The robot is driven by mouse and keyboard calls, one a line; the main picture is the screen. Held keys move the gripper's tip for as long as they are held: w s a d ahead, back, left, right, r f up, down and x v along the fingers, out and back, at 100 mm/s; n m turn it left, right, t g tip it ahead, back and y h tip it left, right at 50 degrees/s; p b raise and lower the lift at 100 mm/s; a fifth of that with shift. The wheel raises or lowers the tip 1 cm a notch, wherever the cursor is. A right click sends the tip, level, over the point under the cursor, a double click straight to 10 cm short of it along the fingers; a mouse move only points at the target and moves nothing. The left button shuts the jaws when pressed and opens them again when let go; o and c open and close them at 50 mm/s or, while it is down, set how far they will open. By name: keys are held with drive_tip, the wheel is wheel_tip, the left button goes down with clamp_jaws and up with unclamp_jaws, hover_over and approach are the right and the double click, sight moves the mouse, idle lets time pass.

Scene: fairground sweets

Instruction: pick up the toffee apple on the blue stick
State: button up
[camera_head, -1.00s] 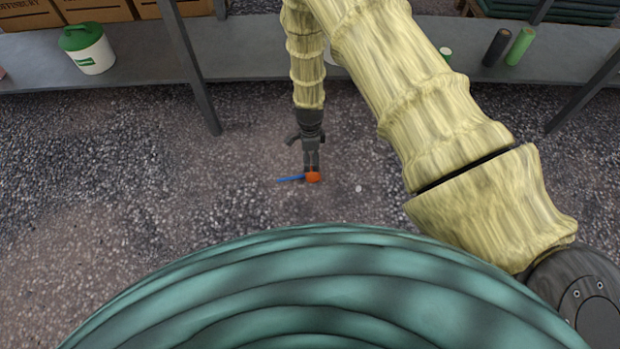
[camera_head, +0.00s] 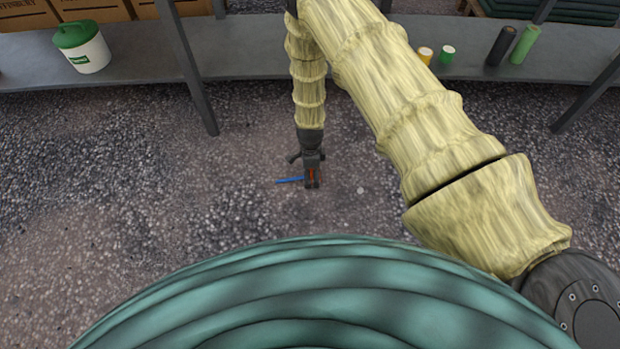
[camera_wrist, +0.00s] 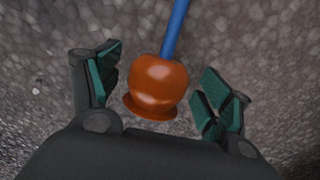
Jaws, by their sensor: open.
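The toffee apple (camera_wrist: 157,84) is glossy orange-red with a flared base, and its blue stick (camera_wrist: 176,28) points away to the top of the wrist view. It lies on the gravel ground. My gripper (camera_wrist: 160,92) is open, with one green-padded finger on each side of the apple and a gap visible on both sides. In the head view my gripper (camera_head: 312,184) is low over the apple and hides most of it. The blue stick (camera_head: 290,180) sticks out to the left there.
A grey curved shelf (camera_head: 130,67) runs across the back on dark legs (camera_head: 187,70). On it stand a white tub with a green lid (camera_head: 82,47), a dark cylinder (camera_head: 501,46) and a green cylinder (camera_head: 524,44). The gravel around the apple is clear.

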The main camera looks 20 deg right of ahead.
drive_tip(key=shift+f, duration=0.75)
drive_tip(key=c, duration=1.3)
drive_tip(key=shift+o, duration=0.2)
